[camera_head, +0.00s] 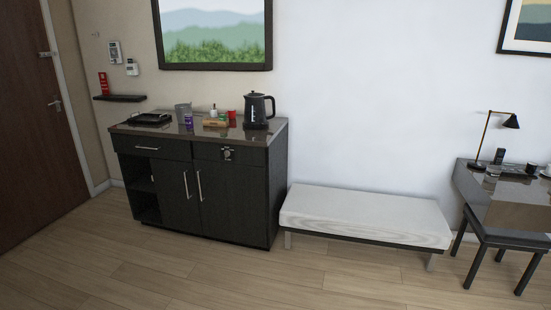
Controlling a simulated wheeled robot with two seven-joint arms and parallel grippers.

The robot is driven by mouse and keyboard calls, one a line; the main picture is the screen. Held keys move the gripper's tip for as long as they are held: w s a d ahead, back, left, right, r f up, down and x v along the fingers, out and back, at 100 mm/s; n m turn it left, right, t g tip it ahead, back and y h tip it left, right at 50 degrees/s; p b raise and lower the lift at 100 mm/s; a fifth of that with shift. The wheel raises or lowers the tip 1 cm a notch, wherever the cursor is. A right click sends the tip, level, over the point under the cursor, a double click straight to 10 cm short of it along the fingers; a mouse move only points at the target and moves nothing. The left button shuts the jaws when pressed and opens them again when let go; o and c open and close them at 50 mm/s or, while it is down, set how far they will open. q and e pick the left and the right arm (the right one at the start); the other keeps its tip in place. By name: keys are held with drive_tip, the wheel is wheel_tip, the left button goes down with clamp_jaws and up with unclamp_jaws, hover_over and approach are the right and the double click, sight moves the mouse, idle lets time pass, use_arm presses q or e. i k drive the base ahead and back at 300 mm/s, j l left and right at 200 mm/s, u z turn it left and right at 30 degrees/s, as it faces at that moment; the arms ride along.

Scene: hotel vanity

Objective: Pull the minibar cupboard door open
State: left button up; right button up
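The dark minibar cabinet (247,201) stands against the wall left of centre in the head view. Its lower front has two doors with upright silver bar handles. The left door (172,201) has its handle (186,185) near its right edge. The right door (226,208) has its handle (199,186) near its left edge. Both doors look shut. An open shelf niche (144,189) is at the cabinet's left end, and drawers run along the top. Neither of my grippers shows in this view.
A kettle (257,111), a tray (149,119) and cups stand on the cabinet top. A low white bench (365,216) stands right of the cabinet. A desk (513,196) and dark chair (504,236) are at the far right. The wooden floor before the cabinet is clear.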

sight(174, 184)
drive_tip(key=i+j+u, duration=0.1)
drive_tip(key=i+u, duration=0.25)
drive_tip(key=i, duration=0.25)
drive_tip(key=i+l+u, duration=0.1)
drive_tip(key=i+u, duration=0.3)
drive_tip(key=i, duration=0.2)
drive_tip(key=i+l+u, duration=0.35)
drive_tip(key=i, duration=0.2)
drive_tip(key=i+j, duration=0.05)
drive_tip(key=j, duration=0.05)
